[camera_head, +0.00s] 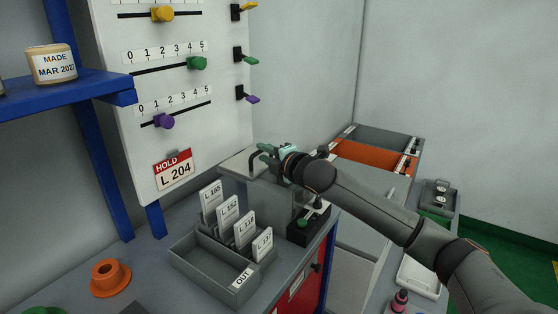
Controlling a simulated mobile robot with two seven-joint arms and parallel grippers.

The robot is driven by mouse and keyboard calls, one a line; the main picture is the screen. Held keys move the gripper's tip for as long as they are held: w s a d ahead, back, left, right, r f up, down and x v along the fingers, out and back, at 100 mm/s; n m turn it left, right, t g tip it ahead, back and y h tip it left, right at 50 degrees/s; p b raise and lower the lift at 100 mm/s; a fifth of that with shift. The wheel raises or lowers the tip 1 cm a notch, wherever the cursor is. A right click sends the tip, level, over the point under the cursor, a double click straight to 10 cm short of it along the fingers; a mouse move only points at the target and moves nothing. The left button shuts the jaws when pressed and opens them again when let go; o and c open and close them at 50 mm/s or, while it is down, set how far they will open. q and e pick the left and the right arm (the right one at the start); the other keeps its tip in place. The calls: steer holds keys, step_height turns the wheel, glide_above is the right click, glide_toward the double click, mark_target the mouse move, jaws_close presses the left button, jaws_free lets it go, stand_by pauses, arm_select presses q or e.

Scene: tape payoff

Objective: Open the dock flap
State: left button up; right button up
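My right arm comes in from the right, and its gripper (268,154) is over a grey box-like unit (268,205) at the back of the bench. A dark curved piece shows at the gripper's tip, but I cannot tell whether it is a finger or a handle. The wrist hides the space between the fingers. No dock flap can be told apart for sure; a pale flat panel (236,163) lies just left of and below the gripper, and I cannot tell whether they touch. My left gripper is not in view.
A grey OUT tray (198,262) with several upright labelled cards stands in front of the unit. A black box with a green button (302,223) is to its right. A white slider board (140,120) rises behind. An orange flanged part (110,278) lies at front left.

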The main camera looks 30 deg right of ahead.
steer(key=s+r, duration=0.1)
steer(key=s, duration=0.5)
steer(key=shift+s+b, duration=0.35)
steer(key=shift+s, duration=0.05)
steer(key=shift+r, duration=0.1)
